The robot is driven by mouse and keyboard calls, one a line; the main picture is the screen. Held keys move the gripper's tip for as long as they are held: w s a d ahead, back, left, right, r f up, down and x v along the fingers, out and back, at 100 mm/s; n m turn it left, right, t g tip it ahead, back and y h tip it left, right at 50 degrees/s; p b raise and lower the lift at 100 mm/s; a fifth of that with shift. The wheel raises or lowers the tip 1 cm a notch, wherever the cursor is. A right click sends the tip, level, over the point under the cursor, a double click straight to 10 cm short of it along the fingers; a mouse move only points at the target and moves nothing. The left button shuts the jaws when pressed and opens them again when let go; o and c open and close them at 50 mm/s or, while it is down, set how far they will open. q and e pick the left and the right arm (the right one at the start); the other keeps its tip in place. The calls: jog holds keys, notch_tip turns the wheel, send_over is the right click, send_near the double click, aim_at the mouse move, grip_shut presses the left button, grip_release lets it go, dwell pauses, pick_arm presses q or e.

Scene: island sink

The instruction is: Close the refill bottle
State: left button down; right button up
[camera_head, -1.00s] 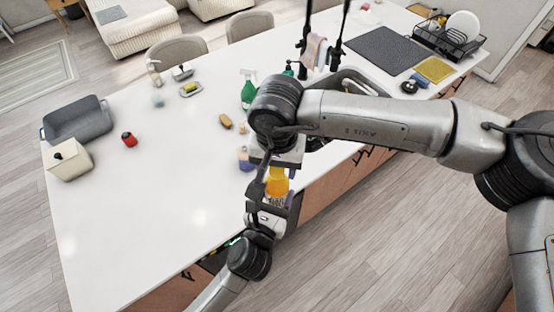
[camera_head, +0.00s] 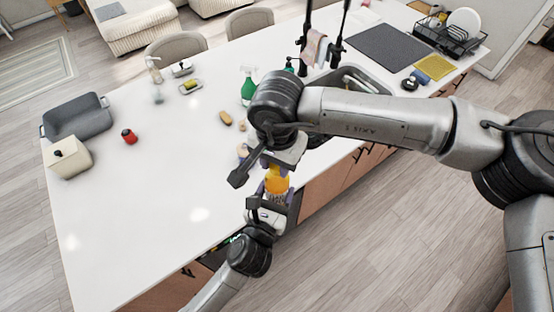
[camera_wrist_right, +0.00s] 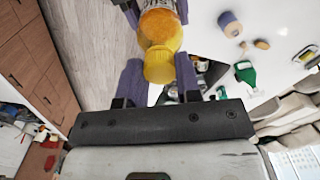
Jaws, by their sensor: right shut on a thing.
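The refill bottle is a clear bottle with orange contents (camera_wrist_right: 158,24) and a yellow cap (camera_wrist_right: 160,64). My left gripper (camera_head: 273,203) comes from below and holds the bottle's body. Its fingertips show at the top of the right wrist view beside the bottle. The cap is on or against the bottle's neck; the seam is too small to judge.
The white island top (camera_head: 150,205) is widely clear at left. A grey tub (camera_head: 77,118), a white lidded box (camera_head: 67,158) and a red item (camera_head: 129,136) stand at left. A green spray bottle (camera_head: 248,88) stands behind my right arm. The sink (camera_head: 362,82) is beyond.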

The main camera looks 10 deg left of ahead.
jog(key=m, duration=1.2)
jog(key=shift+f, duration=0.1)
jog(key=m, duration=1.8)
jog(key=shift+m, duration=0.3)
jog(key=o, duration=1.1)
